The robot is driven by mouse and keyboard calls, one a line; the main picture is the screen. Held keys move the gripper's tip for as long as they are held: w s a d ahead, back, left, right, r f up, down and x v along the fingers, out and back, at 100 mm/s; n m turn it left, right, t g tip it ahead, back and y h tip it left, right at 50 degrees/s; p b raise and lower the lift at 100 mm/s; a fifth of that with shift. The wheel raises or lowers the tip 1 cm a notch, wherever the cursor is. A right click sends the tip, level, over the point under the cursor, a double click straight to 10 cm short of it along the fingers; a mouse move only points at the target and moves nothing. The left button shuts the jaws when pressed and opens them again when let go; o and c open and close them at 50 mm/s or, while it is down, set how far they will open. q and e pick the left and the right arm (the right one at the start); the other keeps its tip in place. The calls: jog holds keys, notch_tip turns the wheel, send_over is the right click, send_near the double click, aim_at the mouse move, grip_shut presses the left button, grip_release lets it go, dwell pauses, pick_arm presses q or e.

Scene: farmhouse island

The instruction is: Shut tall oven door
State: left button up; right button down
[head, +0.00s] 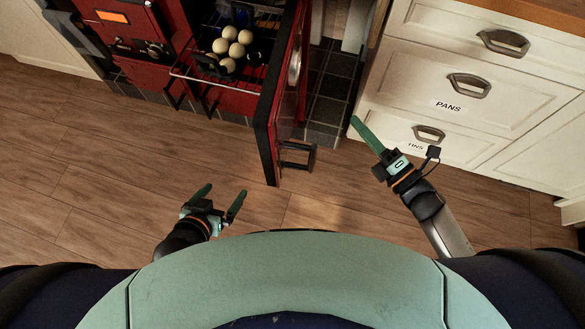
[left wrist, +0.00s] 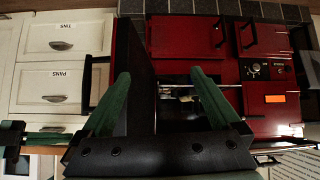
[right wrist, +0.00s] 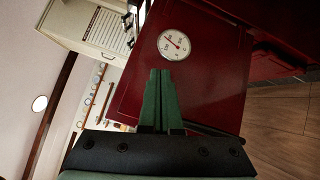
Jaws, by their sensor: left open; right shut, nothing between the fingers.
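The tall oven door (head: 284,100) is red and stands swung open, edge-on toward me, to the right of the oven cavity. Its black handle (head: 299,156) is near its front edge. In the right wrist view the door's red outer face (right wrist: 205,75) carries a round dial (right wrist: 174,44). The open oven holds a rack with several pale round items (head: 230,45). My left gripper (head: 218,193) is open and empty, to the left of the door and apart from it. My right gripper (head: 357,124) is shut and empty, to the right of the door, before its outer face.
The red range front (head: 140,50) with knobs and an orange display is left of the oven cavity. Cream drawers (head: 460,75) labelled PANS and TINS stand close to the right of my right gripper. The wooden floor (head: 90,170) is clear at left.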

notch_tip(320, 180, down, 4)
jog(key=s+a+n+g+y+b, duration=0.2)
jog(key=n+g+y+b, duration=0.25)
jog(key=n, duration=0.75)
jog(key=n+g+y+b, duration=0.2)
jog(key=n+g, duration=0.5)
jog(key=n, duration=0.5)
send_near(277, 159)
jog(key=p+x, duration=0.1)
jog(key=x, duration=0.4)
jog(key=shift+w+a, duration=0.3)
jog(key=shift+a, duration=0.6)
pick_arm(q)
jog(key=f, duration=0.2)
jog(key=d+f, duration=0.1)
jog(key=f, duration=0.2)
jog(key=shift+s+d+f, duration=0.25)
jog(key=shift+d+f, duration=0.05)
jog(key=shift+f, duration=0.05)
jog(key=shift+w+a, duration=0.1)
